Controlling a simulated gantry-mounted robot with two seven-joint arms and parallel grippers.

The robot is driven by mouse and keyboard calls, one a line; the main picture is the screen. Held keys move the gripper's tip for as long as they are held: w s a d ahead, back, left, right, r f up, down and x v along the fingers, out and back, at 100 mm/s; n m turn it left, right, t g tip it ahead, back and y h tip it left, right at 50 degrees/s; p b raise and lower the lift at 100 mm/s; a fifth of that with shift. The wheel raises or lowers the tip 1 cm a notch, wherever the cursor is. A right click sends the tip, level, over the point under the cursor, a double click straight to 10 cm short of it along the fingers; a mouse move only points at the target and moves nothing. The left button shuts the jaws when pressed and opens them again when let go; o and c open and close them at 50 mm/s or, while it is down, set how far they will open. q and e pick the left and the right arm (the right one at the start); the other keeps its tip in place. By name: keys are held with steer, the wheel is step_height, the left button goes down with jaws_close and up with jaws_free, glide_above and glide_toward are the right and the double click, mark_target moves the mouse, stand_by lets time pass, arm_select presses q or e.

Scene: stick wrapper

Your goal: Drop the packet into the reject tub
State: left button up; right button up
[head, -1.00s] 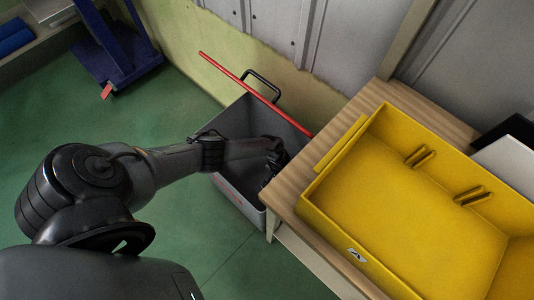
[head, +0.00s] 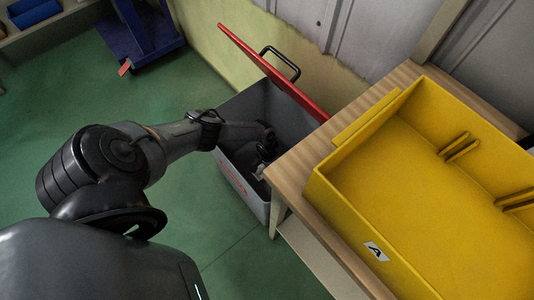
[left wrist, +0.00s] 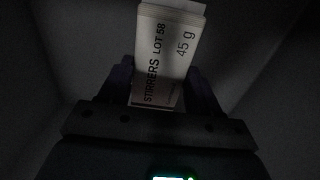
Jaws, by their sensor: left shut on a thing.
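The reject tub (head: 243,181) is a grey bin on the floor with its red lid (head: 272,72) raised. My left arm reaches into its open top. My left gripper (head: 262,160) is inside the tub, below the rim, and small and dark in the head view. In the left wrist view my left gripper (left wrist: 163,88) is shut on the packet (left wrist: 168,55), a pale pack printed "STIRRERS LOT 58 45 g". Dark tub walls surround it there. The gap from the packet to the tub floor cannot be told. My right gripper is not in view.
A wooden table (head: 291,178) stands close against the tub's right side and carries a large yellow tray (head: 420,190). A wall is behind the tub. Green floor (head: 205,235) lies open to the left, with a blue stand (head: 145,40) further back.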

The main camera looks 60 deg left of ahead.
arm_select(q)
steer(key=shift+a+f+b, duration=0.15)
steer(key=shift+f+b, duration=0.3)
steer(key=shift+f, duration=0.05)
step_height(320, 180, down, 3)
steer(key=b, duration=0.3)
steer(key=shift+f, duration=0.1)
steer(key=shift+f, duration=0.5)
steer(key=o, duration=1)
steer(key=shift+o, duration=0.2)
